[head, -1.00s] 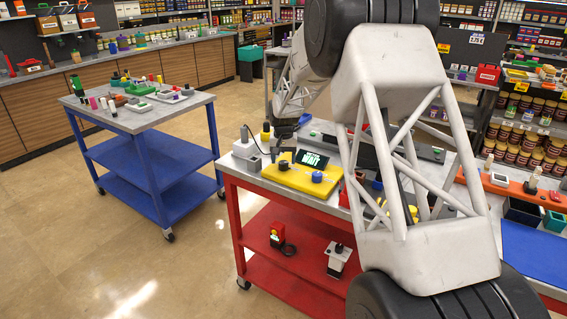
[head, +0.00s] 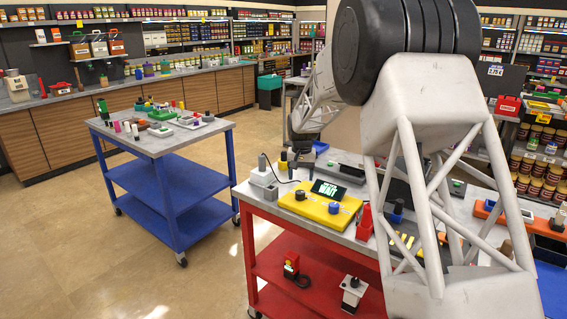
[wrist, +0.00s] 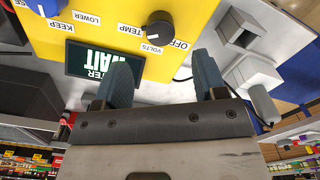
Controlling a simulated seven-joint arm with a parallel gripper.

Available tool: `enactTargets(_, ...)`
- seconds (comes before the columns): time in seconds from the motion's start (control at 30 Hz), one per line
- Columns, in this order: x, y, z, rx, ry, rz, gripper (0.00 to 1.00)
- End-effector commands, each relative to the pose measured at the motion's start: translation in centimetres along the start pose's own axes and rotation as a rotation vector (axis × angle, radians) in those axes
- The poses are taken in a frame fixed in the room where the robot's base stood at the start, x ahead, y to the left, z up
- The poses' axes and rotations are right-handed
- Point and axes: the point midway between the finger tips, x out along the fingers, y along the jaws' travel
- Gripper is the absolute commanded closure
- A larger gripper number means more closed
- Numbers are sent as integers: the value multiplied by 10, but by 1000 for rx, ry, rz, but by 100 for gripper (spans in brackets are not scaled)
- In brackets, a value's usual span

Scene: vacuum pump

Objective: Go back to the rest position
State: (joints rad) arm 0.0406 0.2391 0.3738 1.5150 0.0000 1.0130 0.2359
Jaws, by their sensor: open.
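My gripper (wrist: 162,78) is open, with its two dark fingers apart and nothing between them. In the head view my gripper (head: 299,163) hangs near the back of the yellow panel (head: 320,206), partly hidden by shadow and small in view. The panel has a dark screen (head: 329,189) with bright lettering, a black knob (head: 300,195) and a blue knob (head: 334,208). In the wrist view the yellow panel (wrist: 190,18) shows upside down, the screen (wrist: 88,62) reads WAIT, and the fingers look apart from the black knob (wrist: 160,26).
Grey blocks (head: 263,177) with a cable stand left of the panel. A red holder (head: 365,223) stands to its right. The red cart (head: 262,207) carries these. A blue cart (head: 160,147) with small items stands to the left, with open floor between.

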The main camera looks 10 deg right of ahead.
Motion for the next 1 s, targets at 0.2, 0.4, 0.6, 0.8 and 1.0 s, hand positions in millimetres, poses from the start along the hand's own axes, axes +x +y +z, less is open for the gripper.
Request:
enactTargets(0.2, -16, 3, 17, -8, 10, -2, 35)
enactTargets(0.4, -44, 10, 53, -27, 26, -5, 35)
enactTargets(0.6, -75, 19, 100, -48, 47, -9, 35)
enactTargets(0.8, -100, 30, 150, -72, 66, -12, 35)
enactTargets(1.0, -120, 40, 200, -94, 86, -14, 35)
